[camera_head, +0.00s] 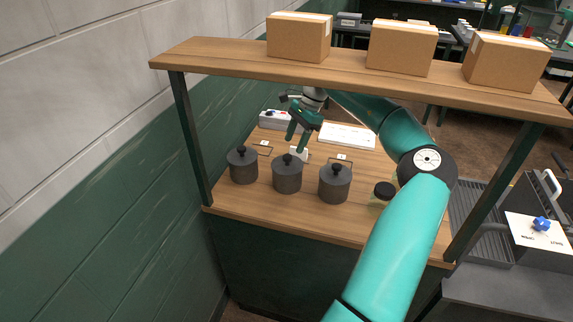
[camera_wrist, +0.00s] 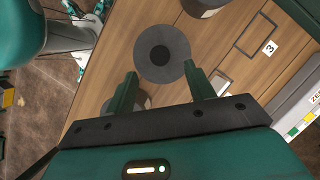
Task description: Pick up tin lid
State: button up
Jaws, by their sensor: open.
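Three dark grey tins with knobbed lids stand in a row on the wooden bench: a left tin (camera_head: 243,167), a middle tin (camera_head: 287,175) and a right tin (camera_head: 335,184). My gripper (camera_head: 297,146) is open and empty above and just behind the middle tin. In the wrist view, a round grey tin lid (camera_wrist: 177,67) with a black knob (camera_wrist: 160,55) lies just beyond my open fingertips (camera_wrist: 159,69). One finger is on each side of its near edge. I cannot tell the height gap. Another tin is partly hidden under the gripper.
A wooden shelf (camera_head: 215,58) with several cardboard boxes (camera_head: 298,37) spans over the bench. A dark-lidded jar (camera_head: 384,193) stands right of the tins. Behind them lie a white board (camera_head: 347,136), a grey-white box (camera_head: 274,119) and thin outlined frames (camera_wrist: 257,35).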

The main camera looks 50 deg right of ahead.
aim_at(288, 156)
jog(key=shift+x, duration=3.2)
jog(key=c, duration=1.1)
jog(key=shift+r, duration=0.1)
jog(key=shift+c, duration=0.2)
jog(key=shift+r, duration=0.1)
